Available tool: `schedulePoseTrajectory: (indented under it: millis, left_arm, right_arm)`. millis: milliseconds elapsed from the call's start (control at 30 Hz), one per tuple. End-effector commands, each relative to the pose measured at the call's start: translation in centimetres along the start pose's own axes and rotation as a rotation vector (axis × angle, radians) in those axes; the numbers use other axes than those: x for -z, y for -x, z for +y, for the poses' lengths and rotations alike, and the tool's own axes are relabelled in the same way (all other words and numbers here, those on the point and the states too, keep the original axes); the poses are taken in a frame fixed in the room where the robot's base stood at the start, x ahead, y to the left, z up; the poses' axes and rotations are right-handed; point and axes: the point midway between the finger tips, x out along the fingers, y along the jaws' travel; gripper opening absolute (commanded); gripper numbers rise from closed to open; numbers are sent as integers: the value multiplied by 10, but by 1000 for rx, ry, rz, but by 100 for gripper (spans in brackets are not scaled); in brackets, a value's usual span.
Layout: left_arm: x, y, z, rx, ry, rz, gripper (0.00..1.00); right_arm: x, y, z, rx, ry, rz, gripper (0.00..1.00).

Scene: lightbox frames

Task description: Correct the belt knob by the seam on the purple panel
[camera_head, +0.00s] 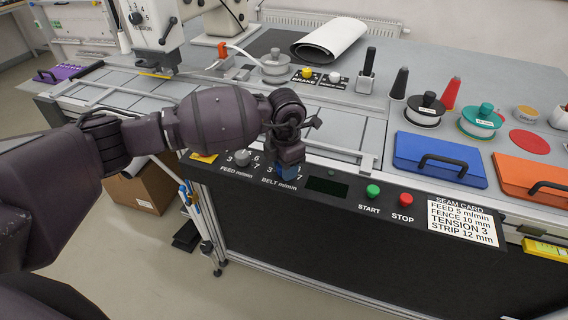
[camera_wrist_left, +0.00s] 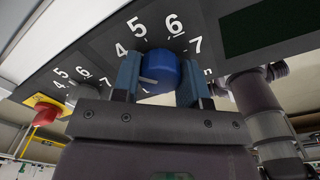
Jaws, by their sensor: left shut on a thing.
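The blue belt knob (camera_wrist_left: 160,70) sits on a dark panel with white numerals. Its pale pointer line shows toward the left in the wrist view; the exact number it meets is unclear. My left gripper (camera_wrist_left: 158,78) is shut on this knob, one finger on each side. In the head view my left gripper (camera_head: 289,166) covers most of the knob above the "BELT m/min" label. A seam card (camera_head: 462,220) at the panel's right reads feed 5, fence 10, tension 3, strip 12. A purple folder-like thing (camera_head: 62,73) lies at the far left. My right gripper is out of view.
The grey feed knob (camera_head: 242,157) is left of the belt knob. A dark display (camera_head: 327,187), green start button (camera_head: 373,191) and red stop button (camera_head: 406,199) are to the right. A blue case (camera_head: 438,160) and orange case (camera_head: 535,178) lie on the table.

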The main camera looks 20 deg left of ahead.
Motion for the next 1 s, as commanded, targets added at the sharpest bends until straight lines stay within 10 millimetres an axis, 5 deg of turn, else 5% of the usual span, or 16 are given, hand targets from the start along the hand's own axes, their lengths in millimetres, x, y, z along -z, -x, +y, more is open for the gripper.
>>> schedulePoseTrajectory:
  millis: [633,667,800,1000]
  left_arm:
    - [-1,1,0,-2,52,-1,16]
    - [-1,1,0,-2,52,-1,44]
    - [0,1,0,-1,52,0,65]
    - [0,0,0,-1,52,1,65]
  right_arm:
    - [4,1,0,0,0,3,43]
    - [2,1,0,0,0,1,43]
    - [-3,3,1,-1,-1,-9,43]
    - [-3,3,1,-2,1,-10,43]
